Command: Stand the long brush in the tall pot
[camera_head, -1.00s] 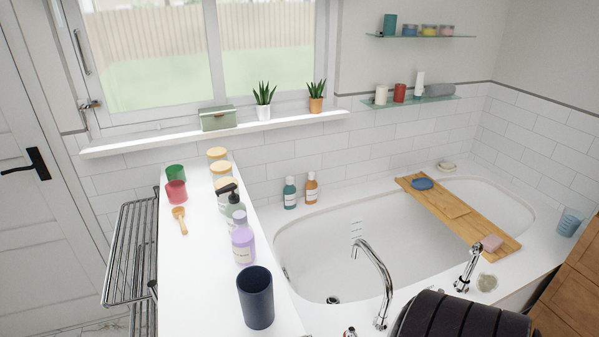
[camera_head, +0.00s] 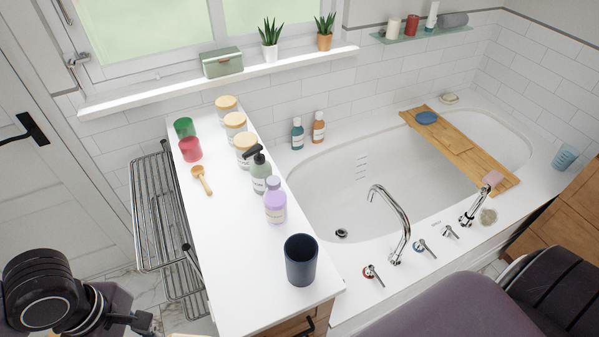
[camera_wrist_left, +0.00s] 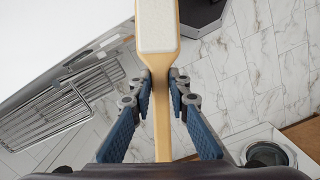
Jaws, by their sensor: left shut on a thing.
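The long brush (camera_wrist_left: 157,25) has a pale wooden body, a white bristle pad and a slim handle. In the left wrist view my left gripper (camera_wrist_left: 162,88) is shut on its handle, with the head beyond the fingers. The tall pot (camera_head: 301,260), dark blue and open-topped, stands upright near the front end of the white counter. In the head view, part of my left arm shows at the lower left, apart from the pot; the brush cannot be made out there. My right gripper is not in view.
The counter (camera_head: 235,285) also holds a lilac bottle (camera_head: 275,205), a pump bottle (camera_head: 260,172), several lidded jars, red and green cups and a small wooden brush (camera_head: 202,180). A chrome rack (camera_head: 160,215) is left of it; the bath is right. The counter left of the pot is clear.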

